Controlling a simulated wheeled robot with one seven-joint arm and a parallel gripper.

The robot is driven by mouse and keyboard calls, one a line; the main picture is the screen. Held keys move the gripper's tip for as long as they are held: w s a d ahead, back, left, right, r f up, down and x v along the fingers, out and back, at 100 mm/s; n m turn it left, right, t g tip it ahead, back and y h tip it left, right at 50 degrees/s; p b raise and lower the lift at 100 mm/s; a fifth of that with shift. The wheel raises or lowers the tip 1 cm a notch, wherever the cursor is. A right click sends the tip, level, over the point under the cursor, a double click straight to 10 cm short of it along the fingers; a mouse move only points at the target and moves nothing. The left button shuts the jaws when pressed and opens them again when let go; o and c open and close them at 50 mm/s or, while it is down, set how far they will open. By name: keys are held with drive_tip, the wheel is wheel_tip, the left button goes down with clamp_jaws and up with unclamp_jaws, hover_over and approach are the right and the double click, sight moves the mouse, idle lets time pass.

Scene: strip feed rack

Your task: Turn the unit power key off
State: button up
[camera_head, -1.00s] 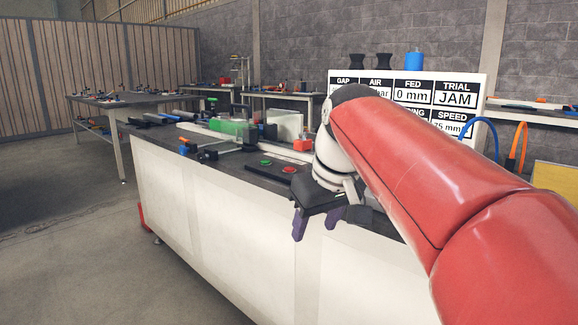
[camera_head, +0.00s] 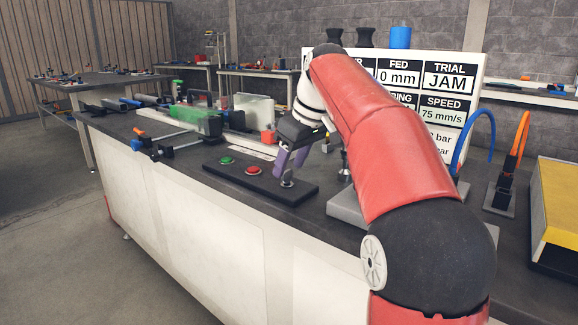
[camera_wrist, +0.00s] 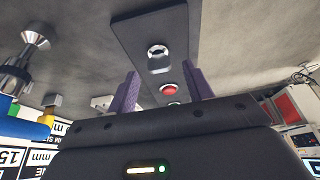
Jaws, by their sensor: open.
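The power key is a small silver switch (camera_head: 287,179) at the right end of a black control panel (camera_head: 262,187) on the bench. A green button (camera_head: 227,160) and a red button (camera_head: 253,171) sit in line to its left. My gripper (camera_head: 289,164) has its purple fingers pointing down, just over the key's end of the panel. In the wrist view the key (camera_wrist: 157,51) stands ahead of the spread fingertips of my gripper (camera_wrist: 161,74), with nothing between the fingers clearly held. The red button (camera_wrist: 168,89) shows between the fingers; the green button is mostly hidden by my gripper.
A sign board (camera_head: 440,85) reading TRIAL JAM stands behind my arm. Blue and orange hoses (camera_head: 508,165) and a yellow-topped box (camera_head: 562,205) are at the right. A green block (camera_head: 196,120) and feed parts lie left. The bench front edge is close to the panel.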

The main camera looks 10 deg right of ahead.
drive_tip(key=shift+x, duration=0.8)
drive_tip(key=c, duration=1)
